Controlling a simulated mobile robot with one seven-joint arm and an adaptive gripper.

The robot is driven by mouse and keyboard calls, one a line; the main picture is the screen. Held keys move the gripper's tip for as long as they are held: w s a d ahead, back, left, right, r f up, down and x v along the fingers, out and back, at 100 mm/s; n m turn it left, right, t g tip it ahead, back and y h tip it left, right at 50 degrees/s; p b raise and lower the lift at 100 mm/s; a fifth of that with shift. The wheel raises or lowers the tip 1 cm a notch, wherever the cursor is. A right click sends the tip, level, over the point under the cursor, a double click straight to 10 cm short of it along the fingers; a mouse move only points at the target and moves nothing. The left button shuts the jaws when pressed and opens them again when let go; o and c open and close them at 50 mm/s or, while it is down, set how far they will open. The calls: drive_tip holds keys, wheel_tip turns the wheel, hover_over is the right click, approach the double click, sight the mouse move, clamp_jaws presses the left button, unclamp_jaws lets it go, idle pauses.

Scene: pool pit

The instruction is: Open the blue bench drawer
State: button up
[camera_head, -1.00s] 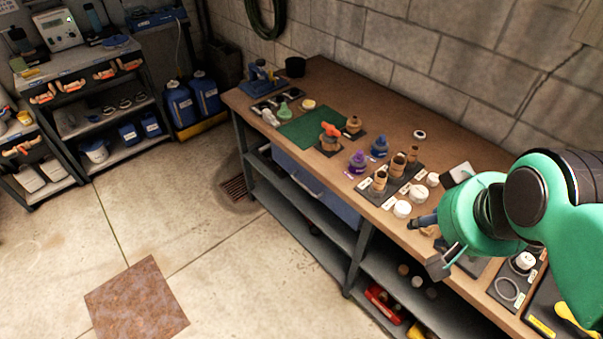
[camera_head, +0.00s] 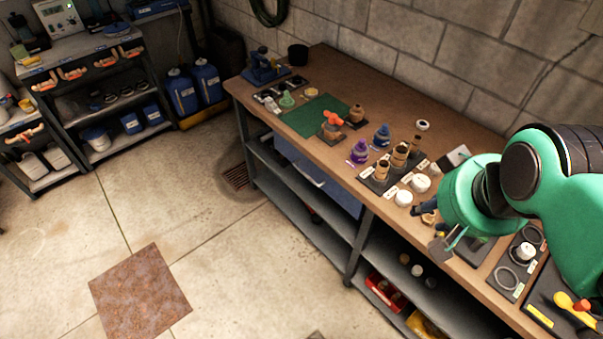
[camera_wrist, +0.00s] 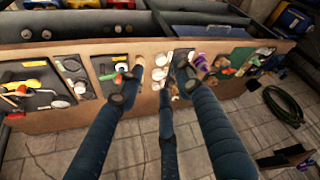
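The blue bench drawer (camera_head: 345,199) sits under the wooden bench top and looks closed. A pale handle (camera_head: 313,179) shows on its front. My gripper (camera_head: 430,228) is over the front edge of the bench, to the right of the drawer and apart from it. In the wrist view my gripper (camera_wrist: 160,73) shows dark fingers spread apart with nothing held between them. A blue-grey panel under the bench edge (camera_wrist: 200,20) shows there, but I cannot tell for sure that it is the drawer.
The bench top (camera_head: 440,150) carries bottles, jars and small parts on dark mats. Below are open grey shelves with a red box (camera_head: 385,292). The floor (camera_head: 235,290) before the drawer is clear. Shelving (camera_head: 100,95) and blue jugs (camera_head: 182,97) stand at the left.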

drive_tip(key=w+a+f+n+g+h+p, duration=0.1)
drive_tip(key=w+a+f+n+h, duration=0.3)
drive_tip(key=w+n, duration=0.45)
drive_tip(key=w+a+f+n+g+h+p, duration=0.1)
drive_tip(key=w+a+f+n+h, duration=0.1)
drive_tip(key=w+a+f+n, duration=0.45)
drive_tip(key=w+a+f+n+g+h+p, duration=0.15)
drive_tip(key=w+f+n, duration=0.25)
drive_tip(key=w+n, duration=0.65)
drive_tip(key=w+a+f+n+t+h, duration=0.1)
drive_tip(key=w+a+f+n+t, duration=0.2)
drive_tip(key=a+f+n, duration=0.3)
drive_tip(key=w+a+f+n+t+h+p, duration=0.1)
drive_tip(key=w+a+f+n+t, duration=0.1)
drive_tip(key=a+f+n, duration=0.4)
drive_tip(key=w+a+f+n+t+h, duration=0.1)
drive_tip(key=w+a+f+n+t, duration=0.2)
drive_tip(key=a+f+n, duration=0.4)
drive_tip(key=a+f+t, duration=0.1)
drive_tip(key=a+f, duration=0.5)
drive_tip(key=f, duration=0.3)
drive_tip(key=shift+w+f+p, duration=0.15)
drive_tip(key=shift+w+p, duration=0.15)
drive_tip(key=shift+p, duration=0.1)
drive_tip(key=shift+d, duration=0.1)
drive_tip(key=b+x, duration=0.2)
drive_tip(key=x, duration=1.1)
drive_tip(key=shift+w+d, duration=0.25)
drive_tip(key=shift+d, duration=0.05)
